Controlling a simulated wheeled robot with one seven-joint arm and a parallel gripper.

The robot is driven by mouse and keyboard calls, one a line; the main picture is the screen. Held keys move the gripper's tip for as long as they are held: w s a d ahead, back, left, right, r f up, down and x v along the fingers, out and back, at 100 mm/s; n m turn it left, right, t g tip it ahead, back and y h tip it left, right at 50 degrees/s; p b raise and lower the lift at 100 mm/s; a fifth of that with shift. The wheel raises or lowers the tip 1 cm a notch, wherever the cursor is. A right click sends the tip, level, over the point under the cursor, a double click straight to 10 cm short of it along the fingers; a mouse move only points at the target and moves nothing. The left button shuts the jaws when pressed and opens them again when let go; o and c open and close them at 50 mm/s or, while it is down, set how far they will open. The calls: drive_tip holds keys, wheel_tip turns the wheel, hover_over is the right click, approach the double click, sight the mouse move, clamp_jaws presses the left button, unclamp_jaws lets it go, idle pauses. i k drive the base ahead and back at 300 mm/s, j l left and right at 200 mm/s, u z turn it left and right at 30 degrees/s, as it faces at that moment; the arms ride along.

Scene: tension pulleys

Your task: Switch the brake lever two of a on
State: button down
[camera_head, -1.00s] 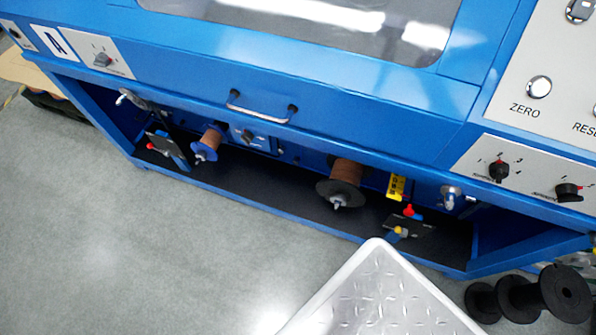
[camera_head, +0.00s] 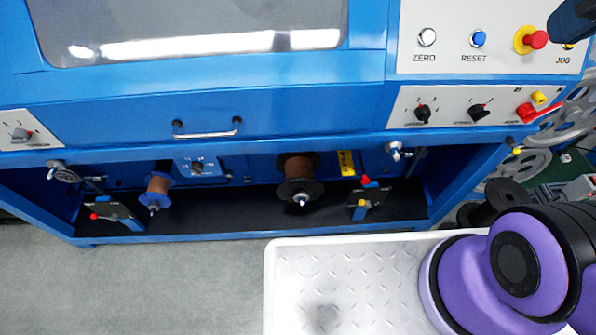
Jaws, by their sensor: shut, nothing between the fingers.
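Two lever mounts show in the open bay under the blue machine. The left one has a dark plate with a red-tipped lever (camera_head: 96,216) and a blue arm beside it. The right one has a red-tipped lever (camera_head: 367,181) and a blue arm (camera_head: 361,211) with a yellow end. I cannot tell which one is brake lever two of A, as no label for them is readable. Part of my purple arm (camera_head: 455,285) fills the lower right. My gripper is not recognisable in view.
Spools with brown wire (camera_head: 157,184) and (camera_head: 296,167) sit in the bay. A drawer handle (camera_head: 207,133) projects above it. A white textured surface (camera_head: 290,270) lies in front, and black spools (camera_head: 478,213) stand at right. The grey floor at left is free.

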sight(364, 203)
drive_tip(key=k+l+u, duration=0.3)
drive_tip(key=k, duration=0.3)
drive_tip(key=k+u, duration=0.3)
drive_tip(key=k, duration=0.35)
